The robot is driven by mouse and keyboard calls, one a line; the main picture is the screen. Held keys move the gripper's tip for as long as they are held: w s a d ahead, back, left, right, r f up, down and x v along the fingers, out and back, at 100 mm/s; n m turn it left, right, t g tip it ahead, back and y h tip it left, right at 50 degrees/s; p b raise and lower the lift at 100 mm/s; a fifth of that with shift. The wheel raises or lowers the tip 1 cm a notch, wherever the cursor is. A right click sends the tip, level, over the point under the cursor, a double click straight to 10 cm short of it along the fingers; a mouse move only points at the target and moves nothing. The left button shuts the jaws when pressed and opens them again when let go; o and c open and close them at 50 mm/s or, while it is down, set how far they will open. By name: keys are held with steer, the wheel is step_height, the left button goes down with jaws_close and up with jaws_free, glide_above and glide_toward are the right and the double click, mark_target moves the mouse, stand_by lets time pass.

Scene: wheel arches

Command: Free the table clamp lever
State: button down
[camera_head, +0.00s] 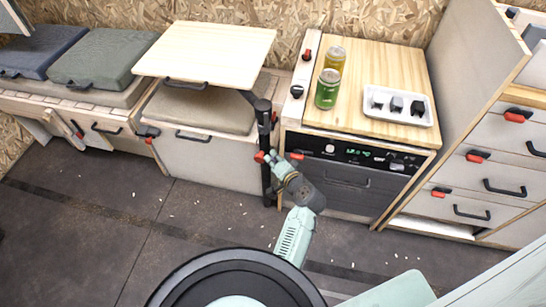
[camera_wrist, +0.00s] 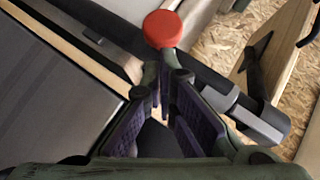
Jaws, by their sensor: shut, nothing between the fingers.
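A light wooden tabletop (camera_head: 208,52) is held by an upright black post (camera_head: 265,165) in the head view. A red knob (camera_head: 259,157), which looks like the clamp lever's end, is at the post about halfway down. In the wrist view the round red knob (camera_wrist: 162,29) is just beyond my fingertips, with the dark post (camera_wrist: 210,82) running behind the fingers. My gripper (camera_wrist: 168,78) is shut with nothing held. In the head view my gripper (camera_head: 270,160) is at the post beside the knob. Whether the fingers touch the lever is unclear; the lever's arm is mostly hidden.
A cabinet (camera_head: 350,187) with a dark appliance front stands right of the post. Its wooden top (camera_head: 390,70) carries two cans (camera_head: 331,75) and a white tray (camera_head: 397,117). A cushioned bench (camera_head: 205,110) is left, under the tabletop. Drawers (camera_head: 470,180) stand far right. The floor is open.

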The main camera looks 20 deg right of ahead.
steer(key=shift+f, duration=0.1)
stand_by(0.3)
steer(key=shift+w+a+f+b, duration=0.1)
steer(key=shift+a+b, duration=0.05)
steer(key=shift+b, duration=0.5)
